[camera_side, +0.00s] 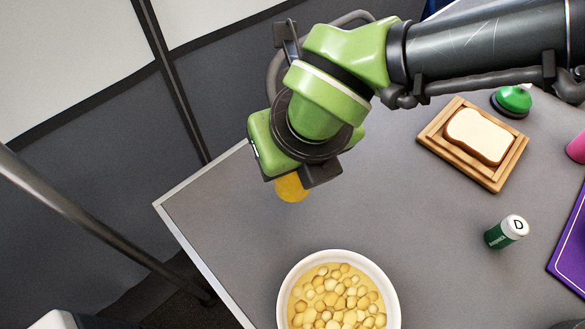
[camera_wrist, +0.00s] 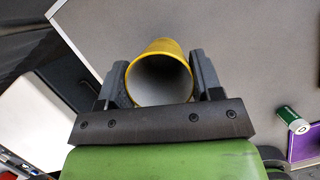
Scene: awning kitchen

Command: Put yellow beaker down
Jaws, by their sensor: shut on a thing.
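The yellow beaker (camera_side: 291,188) is held under my gripper, over the far left part of the grey table in the side view. Most of it is hidden there by the wrist. In the wrist view the beaker (camera_wrist: 160,76) sits between the two dark fingers, with its open mouth facing the camera and a pale inside. My gripper (camera_wrist: 160,82) is shut on it. The side view does not clearly show how far the beaker's bottom is from the table.
A white bowl of yellowish round pieces (camera_side: 284,300) stands at the front. A wooden board (camera_side: 492,182) with bread (camera_side: 478,136), a green-and-white can (camera_side: 506,232), a green-topped object (camera_side: 513,99) and a purple mat (camera_side: 571,250) are to the right. The middle of the grey table (camera_side: 400,220) is clear.

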